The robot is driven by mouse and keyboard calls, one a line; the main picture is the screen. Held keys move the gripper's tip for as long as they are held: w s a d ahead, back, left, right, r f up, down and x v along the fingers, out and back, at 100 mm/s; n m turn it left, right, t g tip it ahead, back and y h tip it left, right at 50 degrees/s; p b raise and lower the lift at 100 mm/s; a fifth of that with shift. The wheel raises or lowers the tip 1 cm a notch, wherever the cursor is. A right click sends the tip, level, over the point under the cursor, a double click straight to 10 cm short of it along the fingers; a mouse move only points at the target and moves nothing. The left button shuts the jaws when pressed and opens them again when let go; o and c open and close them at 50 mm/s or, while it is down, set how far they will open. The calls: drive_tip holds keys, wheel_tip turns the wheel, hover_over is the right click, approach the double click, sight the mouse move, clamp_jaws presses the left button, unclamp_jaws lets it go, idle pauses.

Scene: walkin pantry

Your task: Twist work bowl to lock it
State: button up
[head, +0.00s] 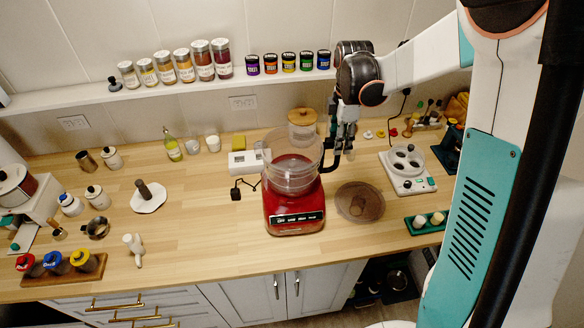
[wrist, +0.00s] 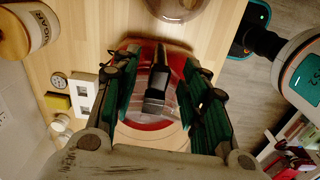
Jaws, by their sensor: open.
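The clear work bowl (head: 292,176) stands upright on the red food processor base (head: 293,212) in the middle of the counter. Its black handle sticks out on the right side. My gripper (head: 337,152) points down at the handle from above. In the wrist view, the open green-padded fingers of my gripper (wrist: 160,72) stand to either side of the black handle (wrist: 156,92), with gaps visible between pads and handle. The bowl and red base show beneath it. Whether the bowl is locked cannot be told.
A translucent brown round lid (head: 358,202) lies right of the base. A white appliance with round wells (head: 406,168) stands farther right. A wooden-lidded canister (head: 302,122) and white box (head: 246,162) are behind the bowl.

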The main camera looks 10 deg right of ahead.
drive_tip(key=shift+r+p, duration=1.85)
drive_tip(key=shift+r, duration=1.75)
drive_tip(key=shift+s+a+f+m+b, duration=0.15)
drive_tip(key=shift+s+m+b, duration=0.35)
drive_tip(key=shift+b, duration=0.45)
drive_tip(key=s+a+f+m+t+b, duration=0.1)
drive_tip(key=s+f+m+t+b, duration=0.1)
drive_tip(key=s+f+m+b, duration=0.2)
drive_tip(key=s+a+f+m+t+b, duration=0.1)
drive_tip(key=s+f+m+b, duration=0.4)
drive_tip(key=s+b, duration=0.6)
drive_tip(key=s+a+f+m+t+b, duration=0.1)
drive_tip(key=s+f+m+t+b, duration=0.3)
drive_tip(key=s+m+b, duration=0.3)
drive_tip(key=shift+s+a+f+b, duration=0.2)
drive_tip(key=shift+s+f+b, duration=0.1)
drive_tip(key=shift+f+b, duration=0.25)
